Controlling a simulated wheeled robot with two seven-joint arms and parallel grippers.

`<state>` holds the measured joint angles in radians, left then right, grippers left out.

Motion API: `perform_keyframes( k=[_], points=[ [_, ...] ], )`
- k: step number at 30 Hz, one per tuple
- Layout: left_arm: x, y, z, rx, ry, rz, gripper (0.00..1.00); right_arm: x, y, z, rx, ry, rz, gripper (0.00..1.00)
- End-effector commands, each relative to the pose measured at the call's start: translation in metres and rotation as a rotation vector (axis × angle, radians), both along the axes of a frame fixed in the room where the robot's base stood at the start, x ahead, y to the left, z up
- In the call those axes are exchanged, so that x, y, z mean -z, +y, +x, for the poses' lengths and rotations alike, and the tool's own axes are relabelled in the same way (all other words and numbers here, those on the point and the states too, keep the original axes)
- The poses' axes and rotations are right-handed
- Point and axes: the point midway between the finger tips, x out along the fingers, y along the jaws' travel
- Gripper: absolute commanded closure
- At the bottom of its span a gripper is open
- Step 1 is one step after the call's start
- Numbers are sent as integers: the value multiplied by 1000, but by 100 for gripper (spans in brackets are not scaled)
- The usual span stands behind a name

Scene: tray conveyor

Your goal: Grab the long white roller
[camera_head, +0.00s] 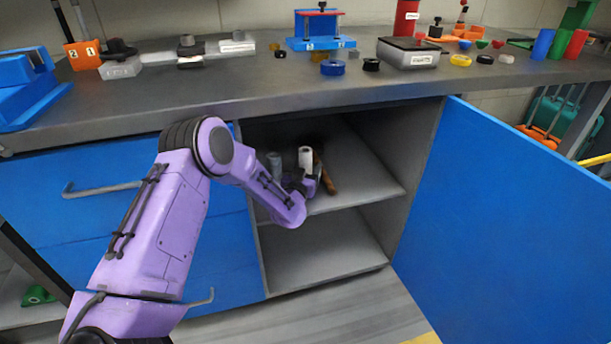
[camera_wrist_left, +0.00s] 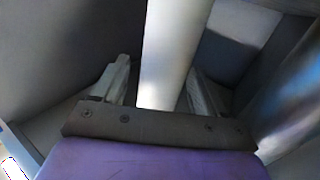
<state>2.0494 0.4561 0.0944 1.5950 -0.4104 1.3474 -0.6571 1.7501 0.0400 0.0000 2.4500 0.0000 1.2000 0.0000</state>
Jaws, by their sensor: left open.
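The long white roller (camera_head: 305,158) stands upright on the upper shelf inside the open cabinet. In the left wrist view the white roller (camera_wrist_left: 172,50) passes between the two fingers of my left gripper (camera_wrist_left: 160,82). The fingers are apart, with a gap visible on both sides of the roller. In the head view my left gripper (camera_head: 308,184) is inside the cabinet at the roller's lower part, partly hidden by my own wrist. My right gripper is not in view.
A grey cylinder (camera_head: 275,164) stands left of the roller and a brown rod (camera_head: 327,180) leans to its right. The shelf (camera_head: 370,190) is clear farther right. The blue cabinet door (camera_head: 500,220) is swung open. The worktop (camera_head: 250,85) lies above.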

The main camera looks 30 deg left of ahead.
Motion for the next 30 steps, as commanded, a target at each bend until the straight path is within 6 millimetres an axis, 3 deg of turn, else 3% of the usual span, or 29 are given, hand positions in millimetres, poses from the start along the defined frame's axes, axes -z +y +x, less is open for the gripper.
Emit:
perform_keyframes(
  k=[4,10,20,26,30],
  points=[
    [0,0,0,0,0,0,30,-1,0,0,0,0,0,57],
    [0,0,-1,0,1,0,95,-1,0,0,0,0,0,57],
    [-7,0,0,0,-2,0,95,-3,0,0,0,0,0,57],
    [-42,-2,-1,1,-4,1,95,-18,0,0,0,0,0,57],
    [-79,-25,-24,4,-3,1,95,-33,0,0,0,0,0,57]
  ],
)
